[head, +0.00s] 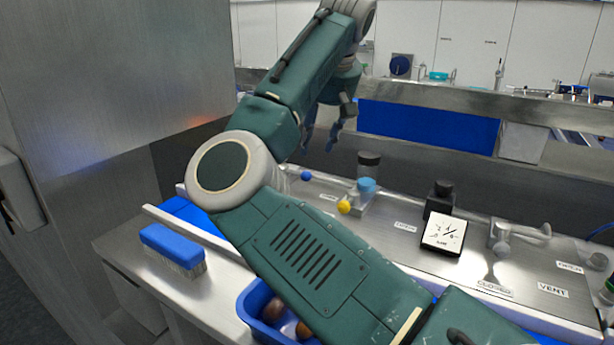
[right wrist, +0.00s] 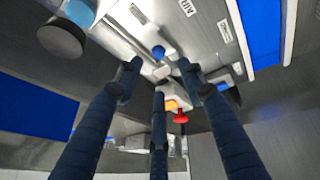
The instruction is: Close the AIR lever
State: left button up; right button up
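A small blue ball knob (head: 305,175) stands on the steel panel below my right gripper in the head view. It also shows in the right wrist view (right wrist: 158,52), near a white label (right wrist: 187,8) that reads AIR, so it looks like the AIR lever's knob. Its lever arm is hard to make out. My right gripper (head: 324,138) hangs above and slightly right of the knob, fingers down. In the right wrist view its three fingers (right wrist: 159,72) are spread, with the knob beyond their tips and nothing between them. My left gripper is not in view.
A yellow knob (head: 344,207), a blue-capped fitting (head: 366,186), a dark cylinder (head: 369,163) and a gauge (head: 443,235) stand on the panel. A silver lever (head: 520,232) is near the VENT label. A blue brush (head: 172,244) and blue bin (head: 246,306) lie in front.

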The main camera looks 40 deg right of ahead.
aim_at(307, 172)
jog(key=p+x, duration=0.3)
jog(key=x, duration=0.7)
jog(key=shift+w+d+f, duration=0.1)
jog(key=shift+w+d, duration=0.1)
jog(key=shift+w+d+f+p, duration=0.1)
jog(key=shift+w+f+p, duration=0.1)
jog(key=shift+f+p, duration=0.25)
grip_shut()
